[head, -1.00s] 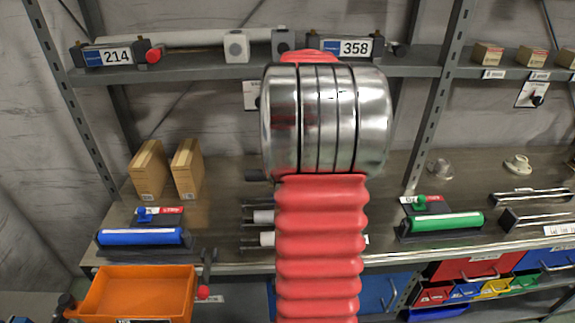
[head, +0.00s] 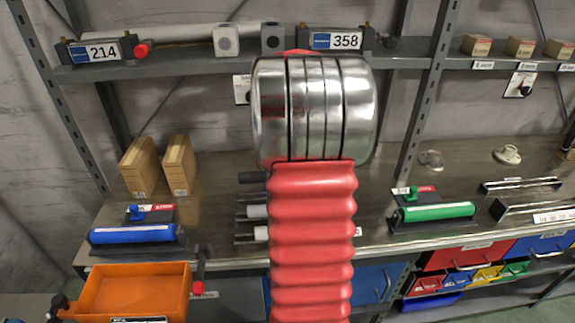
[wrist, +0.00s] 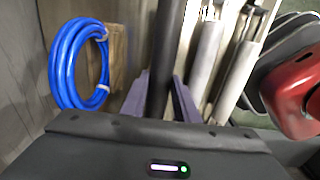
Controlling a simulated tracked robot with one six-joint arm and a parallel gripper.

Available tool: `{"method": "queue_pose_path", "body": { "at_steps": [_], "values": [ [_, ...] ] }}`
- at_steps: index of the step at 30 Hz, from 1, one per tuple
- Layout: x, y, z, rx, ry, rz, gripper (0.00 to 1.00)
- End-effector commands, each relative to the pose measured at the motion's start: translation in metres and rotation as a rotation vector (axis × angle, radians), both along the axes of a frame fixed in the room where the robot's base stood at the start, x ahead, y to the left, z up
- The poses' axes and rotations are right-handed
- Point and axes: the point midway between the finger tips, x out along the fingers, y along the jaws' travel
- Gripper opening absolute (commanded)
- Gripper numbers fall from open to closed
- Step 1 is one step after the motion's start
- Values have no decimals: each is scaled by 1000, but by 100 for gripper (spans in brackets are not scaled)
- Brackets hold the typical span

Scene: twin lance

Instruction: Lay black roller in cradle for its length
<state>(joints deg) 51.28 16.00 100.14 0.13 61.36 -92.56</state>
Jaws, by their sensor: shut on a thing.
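A black roller (wrist: 165,60) stands up the middle of the wrist view, between the two purplish fingers of my gripper (wrist: 160,95). The gripper is shut on it. The roller's far end runs out of the top of that view. In the head view my red-sleeved arm hides the gripper and most or all of the roller. I cannot tell which is the cradle for this roller.
A blue roller (head: 132,234) and a green roller (head: 438,211) lie in dark holders on the bench. Pale rollers (wrist: 208,55) and a blue coil (wrist: 75,62) flank the black roller. An orange bin (head: 133,290) hangs in front; cardboard boxes (head: 138,168) stand behind.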

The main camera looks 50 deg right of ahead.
Motion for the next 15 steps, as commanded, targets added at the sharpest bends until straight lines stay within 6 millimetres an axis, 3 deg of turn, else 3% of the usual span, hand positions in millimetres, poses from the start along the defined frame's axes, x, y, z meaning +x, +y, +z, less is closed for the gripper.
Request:
{"method": "queue_pose_path", "body": {
  "at_steps": [15],
  "values": [
    [1, 0, -36, -1, -1, 1, 0]
  ]
}}
